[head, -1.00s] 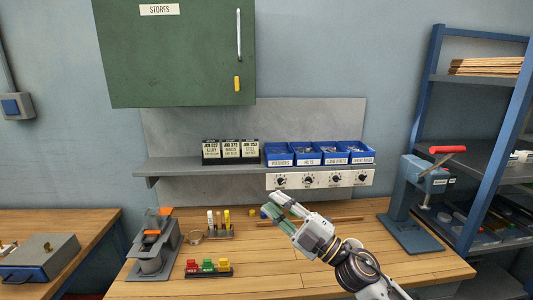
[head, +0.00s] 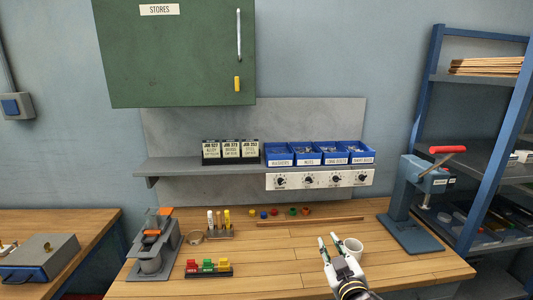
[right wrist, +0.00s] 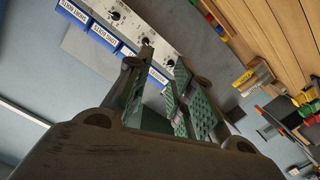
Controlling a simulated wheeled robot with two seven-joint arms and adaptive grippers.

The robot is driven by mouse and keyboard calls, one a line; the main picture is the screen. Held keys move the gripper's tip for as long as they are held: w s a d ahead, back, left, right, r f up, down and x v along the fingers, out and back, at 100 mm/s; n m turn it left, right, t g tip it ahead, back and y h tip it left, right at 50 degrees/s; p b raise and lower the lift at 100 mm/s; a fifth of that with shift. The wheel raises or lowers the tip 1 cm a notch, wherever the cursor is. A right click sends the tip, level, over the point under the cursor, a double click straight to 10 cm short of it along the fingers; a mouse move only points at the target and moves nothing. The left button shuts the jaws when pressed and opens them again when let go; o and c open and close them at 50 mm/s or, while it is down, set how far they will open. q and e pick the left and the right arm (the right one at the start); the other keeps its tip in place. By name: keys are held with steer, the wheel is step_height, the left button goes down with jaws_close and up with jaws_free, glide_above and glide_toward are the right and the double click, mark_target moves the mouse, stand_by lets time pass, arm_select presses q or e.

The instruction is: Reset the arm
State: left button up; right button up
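My right gripper (head: 328,240) is over the front right of the wooden bench, its fingers pointing toward the back wall. Its two green-padded fingers stand apart with nothing seen between them. They also show in the right wrist view (right wrist: 165,98), with a gap between them. The right forearm comes up from the bottom edge of the head view. My left arm and gripper are not in view.
A blue press (head: 415,205) is at the bench's right end. A knob panel (head: 320,180) sits under several blue bins. A long wooden rod (head: 310,221) lies behind. The bench's front middle is clear.

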steer(key=s+d+f+m+g+h, duration=0.2)
steer(key=s+d+f+m+g, duration=0.15)
steer(key=s+f+g, duration=0.6)
steer(key=s+f+g+y, duration=0.1)
steer(key=s+f+g, duration=0.3)
steer(key=s+f, duration=1)
steer(key=s+f+g, duration=0.1)
steer(key=s+f, duration=0.2)
steer(key=f, duration=2.8)
steer(key=s+d+f, duration=0.2)
steer(key=s+f, duration=0.8)
steer(key=s, duration=0.1)
steer(key=s+d+f+g, duration=0.1)
steer(key=s+d+f, duration=0.1)
steer(key=s+f, duration=0.8)
steer(key=shift+s+d+f, duration=0.15)
steer(key=shift+s+d, duration=0.15)
steer(key=shift+s, duration=0.6)
steer(key=shift+n+g, duration=0.25)
